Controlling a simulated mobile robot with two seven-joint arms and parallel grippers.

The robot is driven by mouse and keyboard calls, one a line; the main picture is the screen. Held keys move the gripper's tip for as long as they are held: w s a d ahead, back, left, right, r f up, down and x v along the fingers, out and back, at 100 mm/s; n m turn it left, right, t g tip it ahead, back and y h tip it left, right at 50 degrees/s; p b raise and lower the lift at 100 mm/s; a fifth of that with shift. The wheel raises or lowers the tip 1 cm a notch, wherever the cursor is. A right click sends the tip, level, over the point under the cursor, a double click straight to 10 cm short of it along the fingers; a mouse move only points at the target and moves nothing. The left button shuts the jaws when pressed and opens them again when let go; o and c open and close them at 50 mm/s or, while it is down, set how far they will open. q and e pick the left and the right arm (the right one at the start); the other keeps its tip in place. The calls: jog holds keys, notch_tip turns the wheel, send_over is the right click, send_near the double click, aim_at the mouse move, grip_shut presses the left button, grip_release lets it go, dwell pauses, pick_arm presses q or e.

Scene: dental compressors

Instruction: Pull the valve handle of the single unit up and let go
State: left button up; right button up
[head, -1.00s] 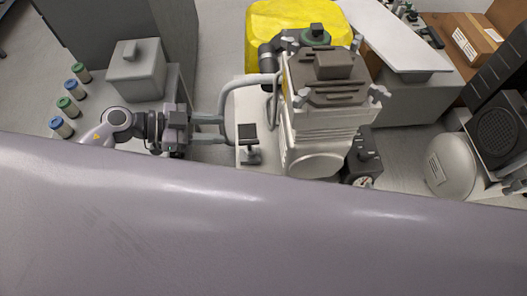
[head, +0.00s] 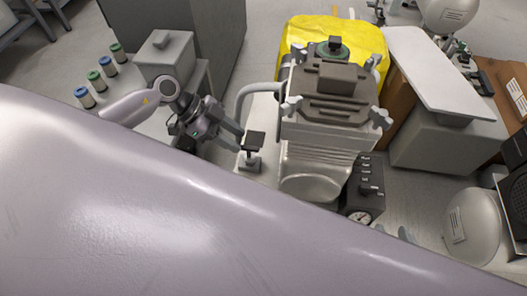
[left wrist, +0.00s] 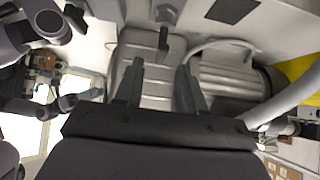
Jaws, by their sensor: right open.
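The single unit is a pale ribbed housing (head: 310,155) with a brown top, in the middle of the head view. The valve handle (head: 255,141), a dark flat block on a short grey stem, stands at its left side. My left gripper (head: 240,139) is just left of the handle, its fingers pointing at it. In the left wrist view the fingers (left wrist: 160,66) are spread apart. A small grey part (left wrist: 164,38) shows beyond the fingertips; I cannot tell whether it is the handle. My right gripper (head: 394,232) shows only as grey tips past my arm, which hides the rest.
A curved grey hose (head: 240,98) runs close behind the handle. A grey box (head: 163,55) and several small capped jars (head: 94,77) are at left. A dark gauge box (head: 368,188) is at the unit's right.

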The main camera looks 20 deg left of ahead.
aim_at(247, 147)
pick_arm(q)
jog(key=shift+w+d+f, duration=0.1)
jog(key=shift+d+f, duration=0.2)
jog(key=shift+f, duration=0.05)
jog(key=b+x, duration=0.2)
jog(key=x, duration=0.3)
jog(key=shift+w+d+f+b, duration=0.1)
jog(key=shift+d+f+b, duration=0.3)
jog(key=shift+d+f, duration=0.1)
jog(key=shift+r, duration=0.1)
pick_arm(e)
jog(key=shift+w+a+f+y, duration=0.1)
jog(key=shift+w+a+y, duration=0.15)
jog(key=shift+a, duration=0.2)
jog(key=shift+w+a+y, duration=0.15)
jog(key=shift+a+y, duration=0.1)
jog(key=shift+a, duration=0.15)
